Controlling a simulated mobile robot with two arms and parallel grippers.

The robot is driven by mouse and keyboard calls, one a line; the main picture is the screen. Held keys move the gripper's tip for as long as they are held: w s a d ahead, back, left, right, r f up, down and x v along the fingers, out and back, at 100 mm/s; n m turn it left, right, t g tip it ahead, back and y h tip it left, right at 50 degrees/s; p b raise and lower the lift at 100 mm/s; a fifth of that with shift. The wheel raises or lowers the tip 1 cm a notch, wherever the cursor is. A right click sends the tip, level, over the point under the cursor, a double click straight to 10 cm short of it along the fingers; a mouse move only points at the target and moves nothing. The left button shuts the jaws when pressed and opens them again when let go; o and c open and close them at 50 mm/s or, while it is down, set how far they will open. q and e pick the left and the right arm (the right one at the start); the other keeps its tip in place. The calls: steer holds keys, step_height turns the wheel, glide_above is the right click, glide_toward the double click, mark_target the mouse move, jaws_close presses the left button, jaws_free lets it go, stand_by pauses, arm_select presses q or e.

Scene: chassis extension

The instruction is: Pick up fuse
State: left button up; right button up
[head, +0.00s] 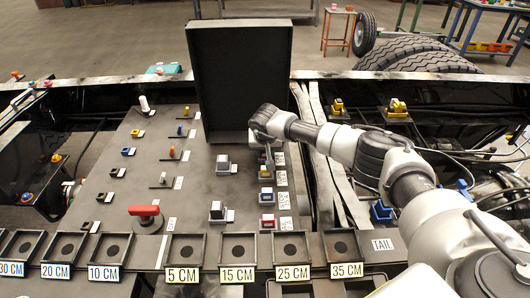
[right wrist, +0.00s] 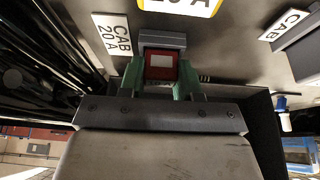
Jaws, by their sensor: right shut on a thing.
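A red fuse (right wrist: 160,72) with a pale window is between the green fingers of my right gripper (right wrist: 161,82) in the right wrist view. The gripper is shut on it. A grey holder (right wrist: 162,40) lies right against the fuse, beside a label reading CAB 20 A (right wrist: 113,36). I cannot tell whether the fuse is still seated in the holder. My left gripper is not in view.
A black open box lid (head: 240,75) stands just behind the right gripper. A row of trays labelled by length, such as the 15 CM tray (head: 238,248), runs along the front. A red switch handle (head: 144,210) and small coloured parts stand on the panel left of the gripper.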

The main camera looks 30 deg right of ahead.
steer(key=shift+r, duration=0.15)
steer(key=shift+w+r, duration=0.1)
steer(key=shift+r, duration=0.2)
steer(key=r, duration=0.2)
steer(key=s+d+r+b, duration=0.1)
steer(key=shift+r, duration=0.4)
steer(key=s+d+r+b, duration=0.1)
steer(key=s+d+r, duration=0.4)
steer(key=s, duration=0.4)
steer(key=shift+d+r+b, duration=0.25)
steer(key=shift+r+b, duration=0.15)
steer(key=shift+r, duration=0.3)
